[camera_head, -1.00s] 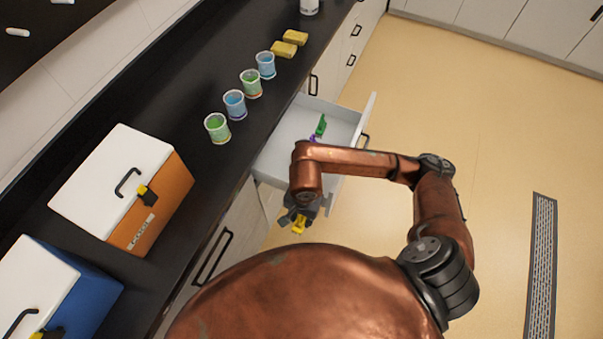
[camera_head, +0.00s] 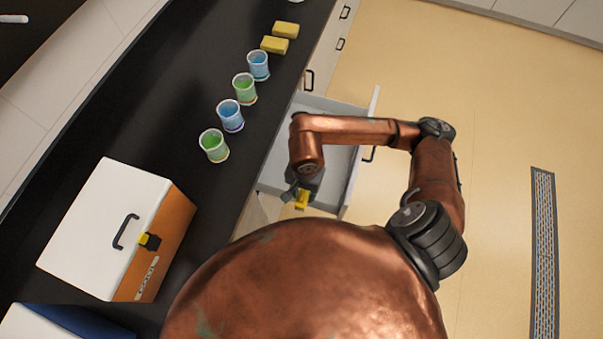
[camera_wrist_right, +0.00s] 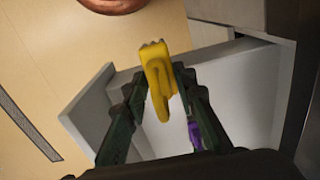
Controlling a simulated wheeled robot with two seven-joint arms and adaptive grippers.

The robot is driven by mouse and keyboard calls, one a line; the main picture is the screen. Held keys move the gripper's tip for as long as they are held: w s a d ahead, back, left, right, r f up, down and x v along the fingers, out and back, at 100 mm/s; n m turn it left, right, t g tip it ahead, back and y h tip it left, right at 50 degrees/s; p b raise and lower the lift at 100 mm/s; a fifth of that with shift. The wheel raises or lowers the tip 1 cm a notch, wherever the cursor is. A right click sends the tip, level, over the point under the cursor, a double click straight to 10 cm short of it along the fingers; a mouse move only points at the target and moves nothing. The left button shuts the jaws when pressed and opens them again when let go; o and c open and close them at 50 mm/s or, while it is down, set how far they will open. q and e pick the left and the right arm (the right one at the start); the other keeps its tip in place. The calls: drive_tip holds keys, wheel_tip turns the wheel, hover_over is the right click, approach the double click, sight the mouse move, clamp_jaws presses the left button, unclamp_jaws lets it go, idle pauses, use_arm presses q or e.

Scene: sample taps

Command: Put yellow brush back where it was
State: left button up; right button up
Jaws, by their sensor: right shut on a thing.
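The yellow brush (camera_wrist_right: 157,80) is held between the fingers of my right gripper (camera_wrist_right: 160,85) in the right wrist view. In the head view, the yellow brush (camera_head: 302,199) shows just below my right gripper (camera_head: 297,190), over the near end of the open drawer (camera_head: 340,158). The drawer (camera_wrist_right: 235,85) lies beneath the brush in the right wrist view. A purple item (camera_wrist_right: 194,135) shows in the drawer, partly hidden by a finger. My left gripper is not in view.
Several cups, such as a green one (camera_head: 213,146), stand in a row on the black counter (camera_head: 170,130). Yellow sponges (camera_head: 274,45) lie beyond them. An orange box with a white lid (camera_head: 105,230) stands nearer. The floor right of the drawer is clear.

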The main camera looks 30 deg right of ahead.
drive_tip(key=shift+s+d, duration=0.3)
drive_tip(key=shift+d, duration=0.45)
drive_tip(key=w+d+f, duration=0.2)
drive_tip(key=w+f, duration=0.1)
drive_tip(key=f, duration=0.1)
drive_tip(key=w+d+f+b, duration=0.1)
drive_tip(key=w+d+f, duration=0.1)
drive_tip(key=w+f, duration=0.2)
drive_tip(key=w+d+f, duration=0.2)
drive_tip(key=w+f, duration=0.2)
drive_tip(key=shift+w+d+f, duration=0.2)
drive_tip(key=shift+d, duration=0.15)
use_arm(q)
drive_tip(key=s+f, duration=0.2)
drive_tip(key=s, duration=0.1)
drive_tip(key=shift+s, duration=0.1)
use_arm(e)
drive_tip(key=shift+f, duration=0.15)
drive_tip(key=shift+f+b, duration=0.15)
drive_tip(key=shift+b, duration=0.25)
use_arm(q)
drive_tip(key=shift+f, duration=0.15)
use_arm(e)
drive_tip(key=o, duration=1.2)
drive_tip(key=shift+c, duration=0.2)
